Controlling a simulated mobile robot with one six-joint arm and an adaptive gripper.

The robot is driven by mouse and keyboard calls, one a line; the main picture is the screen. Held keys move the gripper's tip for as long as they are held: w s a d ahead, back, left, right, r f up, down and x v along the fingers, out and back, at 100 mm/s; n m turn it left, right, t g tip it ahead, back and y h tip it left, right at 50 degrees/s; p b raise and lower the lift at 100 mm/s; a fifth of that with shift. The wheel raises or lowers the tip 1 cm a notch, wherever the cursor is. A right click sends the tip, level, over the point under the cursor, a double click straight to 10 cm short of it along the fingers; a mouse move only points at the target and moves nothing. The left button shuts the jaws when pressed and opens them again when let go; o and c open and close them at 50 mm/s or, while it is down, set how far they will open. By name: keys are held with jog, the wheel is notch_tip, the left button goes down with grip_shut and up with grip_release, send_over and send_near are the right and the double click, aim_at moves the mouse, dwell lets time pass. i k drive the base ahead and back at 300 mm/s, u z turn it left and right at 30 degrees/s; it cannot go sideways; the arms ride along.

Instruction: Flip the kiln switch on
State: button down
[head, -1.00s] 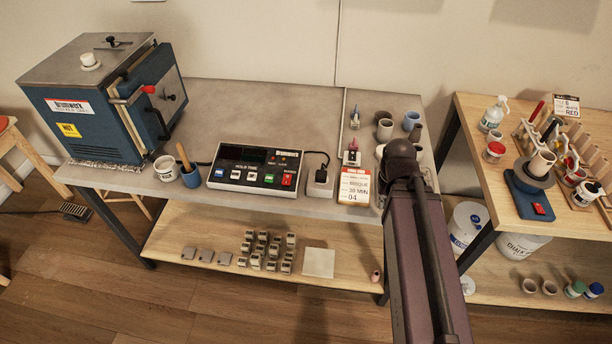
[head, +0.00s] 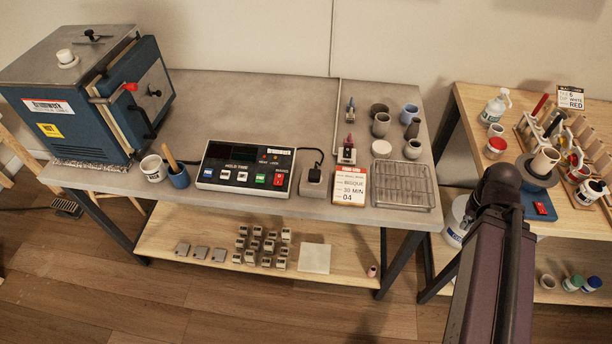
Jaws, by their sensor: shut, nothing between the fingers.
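The blue kiln (head: 85,100) with a grey lid stands at the back left of the grey table, its door handle tipped with a red knob. My gripper is not in view.
A control box (head: 245,167) with coloured buttons and a plug block (head: 314,182) lie left of the switches. A sign card (head: 350,186) stands in front. A wire rack (head: 403,186) and several pots are to the right. A wooden table (head: 465,110) holds glaze tools.

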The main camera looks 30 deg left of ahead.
aim_at(278, 177)
jog(key=z, duration=1.2)
jog(key=k, duration=0.45)
jog(key=u, duration=2.55)
jog(key=i, duration=0.1)
jog(key=z, duration=0.7)
